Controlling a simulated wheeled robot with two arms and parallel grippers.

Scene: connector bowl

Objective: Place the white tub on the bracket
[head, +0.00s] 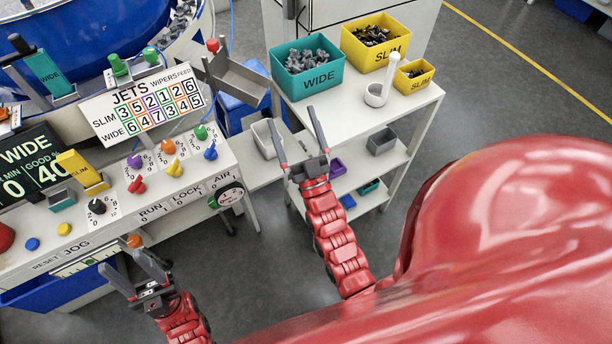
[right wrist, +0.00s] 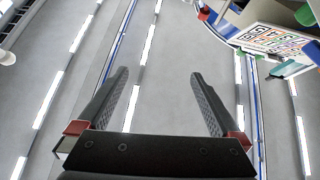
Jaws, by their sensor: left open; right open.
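A small white tub (head: 261,138) stands on a low white surface between the machine and the shelf table in the head view. A finger of my right gripper crosses in front of its right part. A grey metal bracket-like trough (head: 236,76) sticks out from the machine, up and left of the tub; I cannot tell if it is the task's bracket. My right gripper (head: 291,116) is open and empty, fingers pointing up the picture; its open fingers also show in the right wrist view (right wrist: 157,76). My left gripper (head: 121,260) is open and empty by the console's front.
The console (head: 150,205) with coloured knobs fills the left. The right wrist view faces mostly ceiling lights. Grey floor is free at the right.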

